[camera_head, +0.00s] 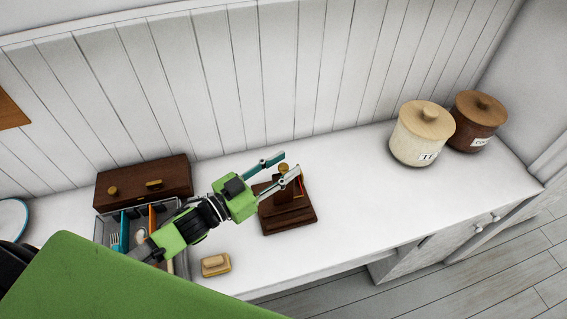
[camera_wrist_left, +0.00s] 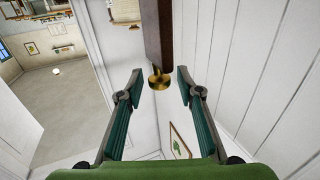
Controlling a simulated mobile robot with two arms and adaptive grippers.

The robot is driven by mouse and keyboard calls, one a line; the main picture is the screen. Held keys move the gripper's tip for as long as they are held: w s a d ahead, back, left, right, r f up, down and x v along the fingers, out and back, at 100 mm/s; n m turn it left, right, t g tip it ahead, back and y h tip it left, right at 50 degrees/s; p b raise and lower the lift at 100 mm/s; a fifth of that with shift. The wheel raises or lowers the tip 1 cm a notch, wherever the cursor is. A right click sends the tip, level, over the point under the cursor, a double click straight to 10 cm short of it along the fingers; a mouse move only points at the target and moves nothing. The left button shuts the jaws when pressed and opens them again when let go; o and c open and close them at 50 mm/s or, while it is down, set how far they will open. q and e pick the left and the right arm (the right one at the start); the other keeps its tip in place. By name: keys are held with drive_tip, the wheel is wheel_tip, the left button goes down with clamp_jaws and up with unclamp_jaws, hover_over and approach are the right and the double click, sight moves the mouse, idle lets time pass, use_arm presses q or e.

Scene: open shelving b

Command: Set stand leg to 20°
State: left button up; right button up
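A dark wooden stand (camera_head: 288,220) with a square base rests on the white counter. A brass knob (camera_head: 284,168) shows at its upper end. In the left wrist view, the brass knob (camera_wrist_left: 158,81) sits at the end of a dark wooden bar (camera_wrist_left: 158,35), which I take to be the leg. My left gripper (camera_head: 288,164) is open, with its teal fingers on either side of the knob. In the wrist view the fingers (camera_wrist_left: 160,72) stand apart from it, with gaps on both sides. The gripper hides part of the stand. My right gripper is out of view.
A wooden drawer box (camera_head: 143,182) and a grey cutlery tray (camera_head: 101,232) stand left. A yellow-brown block (camera_head: 215,265) lies near the front edge. A cream canister (camera_head: 420,135) and a brown canister (camera_head: 477,120) stand right. The counter (camera_head: 370,200) between stand and canisters is clear.

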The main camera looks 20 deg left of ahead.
use_arm(q)
drive_tip(key=shift+w+d, duration=0.1)
drive_tip(key=shift+w, duration=0.05)
clamp_jaws()
drive_tip(key=shift+n+g, duration=0.3)
drive_tip(key=shift+n, duration=0.2)
drive_tip(key=w+a, duration=0.1)
drive_tip(key=w, duration=0.1)
drive_tip(key=w+a+f, duration=0.1)
drive_tip(key=w+a, duration=0.1)
drive_tip(key=shift+w+a, duration=0.2)
drive_tip(key=shift+w, duration=0.2)
unclamp_jaws()
